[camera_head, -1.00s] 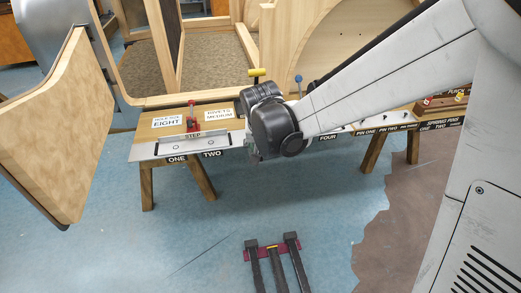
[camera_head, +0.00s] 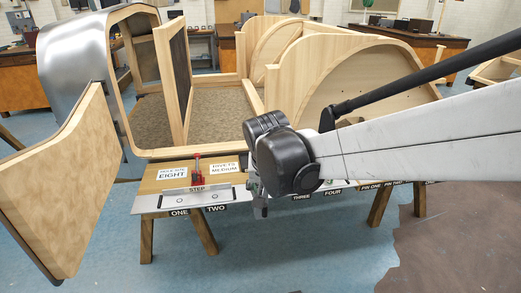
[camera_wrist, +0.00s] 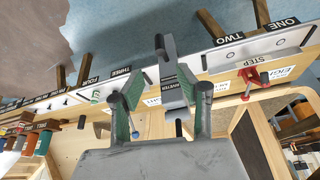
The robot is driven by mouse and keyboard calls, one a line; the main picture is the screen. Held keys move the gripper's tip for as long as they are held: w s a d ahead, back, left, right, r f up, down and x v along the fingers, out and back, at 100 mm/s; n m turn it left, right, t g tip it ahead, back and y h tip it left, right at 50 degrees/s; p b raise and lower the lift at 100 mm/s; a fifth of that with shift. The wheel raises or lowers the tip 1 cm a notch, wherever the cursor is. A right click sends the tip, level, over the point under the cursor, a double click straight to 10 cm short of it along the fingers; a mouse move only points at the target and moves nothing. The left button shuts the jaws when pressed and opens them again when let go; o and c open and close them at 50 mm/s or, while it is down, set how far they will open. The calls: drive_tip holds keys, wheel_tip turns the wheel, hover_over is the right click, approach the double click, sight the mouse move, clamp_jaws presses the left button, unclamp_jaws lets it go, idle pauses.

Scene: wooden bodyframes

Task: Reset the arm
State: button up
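My arm reaches in from the right in the head view. Its black wrist joint hides most of my gripper (camera_head: 260,203), which hangs in front of the bench (camera_head: 152,187). In the wrist view my gripper (camera_wrist: 168,95) shows dark fingers with green pads, spread apart. The bench lies beyond the fingertips in that view; I cannot tell the exact gap.
A metal strip (camera_head: 160,203) with number labels runs along the bench front. A red tool (camera_head: 197,172) stands by the STEP label. Wooden bodyframes (camera_head: 175,70) stand behind the bench, and a curved wooden panel (camera_head: 60,180) is at left.

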drive_tip(key=s+d+r+t+p, duration=0.1)
drive_tip(key=s+d+r+p, duration=0.1)
drive_tip(key=s+d+r, duration=0.3)
drive_tip(key=s+d+r+t+p, duration=0.1)
drive_tip(key=s+d+r+p, duration=0.2)
drive_tip(key=s+d, duration=0.9)
drive_tip(key=shift+s+d+r+t, duration=0.3)
drive_tip(key=shift+s+r, duration=0.6)
drive_tip(key=shift+s, duration=0.5)
